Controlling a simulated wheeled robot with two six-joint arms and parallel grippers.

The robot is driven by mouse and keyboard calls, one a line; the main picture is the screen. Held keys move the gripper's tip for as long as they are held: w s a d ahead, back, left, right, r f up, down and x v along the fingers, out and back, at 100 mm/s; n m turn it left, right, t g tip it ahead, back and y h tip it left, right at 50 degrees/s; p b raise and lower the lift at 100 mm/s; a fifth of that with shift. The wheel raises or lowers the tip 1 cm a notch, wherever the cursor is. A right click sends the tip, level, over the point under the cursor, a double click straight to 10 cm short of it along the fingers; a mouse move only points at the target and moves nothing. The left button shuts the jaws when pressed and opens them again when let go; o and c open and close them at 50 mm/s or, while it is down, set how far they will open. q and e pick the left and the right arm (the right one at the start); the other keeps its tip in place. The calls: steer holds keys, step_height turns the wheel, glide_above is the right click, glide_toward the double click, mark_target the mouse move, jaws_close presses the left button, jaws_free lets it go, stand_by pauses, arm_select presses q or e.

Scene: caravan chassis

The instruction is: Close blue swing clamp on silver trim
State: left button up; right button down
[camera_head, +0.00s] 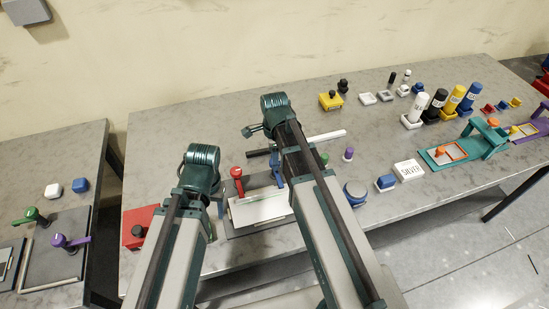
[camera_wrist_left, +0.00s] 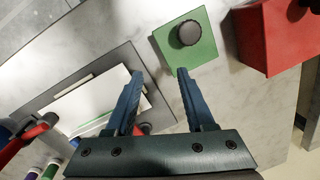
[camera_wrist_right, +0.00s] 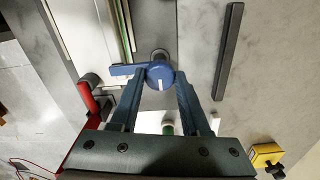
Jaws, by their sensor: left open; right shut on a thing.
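The blue swing clamp (camera_wrist_right: 160,76) has a round head with a white mark and a lever pointing left, toward the ends of thin silver and green strips (camera_wrist_right: 124,28) beside a pale panel (camera_wrist_right: 90,35). My right gripper (camera_wrist_right: 157,80) is shut on the clamp's head, one finger on each side. In the head view, the pale panel (camera_head: 260,208) lies on a dark base plate (camera_head: 235,223), and my arms hide part of it. My left gripper (camera_wrist_left: 160,74) is open and empty, above the table between the base plate and a green block with a black knob (camera_wrist_left: 189,33).
A red clamp (camera_head: 237,174) stands at the panel's back left corner. A red box (camera_head: 138,228) is at the bench's left end. A dark bar (camera_wrist_right: 228,50) lies right of the blue clamp. A SILVER label block (camera_head: 408,170) and several bottles stand to the right.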

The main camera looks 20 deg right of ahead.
stand_by(0.5)
steer(key=shift+c, duration=1.9)
jaws_free()
step_height(320, 180, up, 14)
steer(key=p, duration=1.3)
steer(key=shift+p, duration=0.4)
steer(key=shift+f, duration=0.2)
steer(key=s+a+f+n+b, duration=0.5)
steer(key=s+f+n+b, duration=0.1)
steer(key=n, duration=0.5)
steer(key=s+a+f+n+h+b, duration=0.1)
steer(key=s+a+f+n+b, duration=0.4)
steer(key=s+n, duration=0.3)
steer(key=f+n+b, duration=0.1)
steer(key=n, duration=0.3)
steer(key=shift+f+n+b, duration=0.2)
steer(key=shift+n+b, duration=0.1)
steer(key=shift+b, duration=0.05)
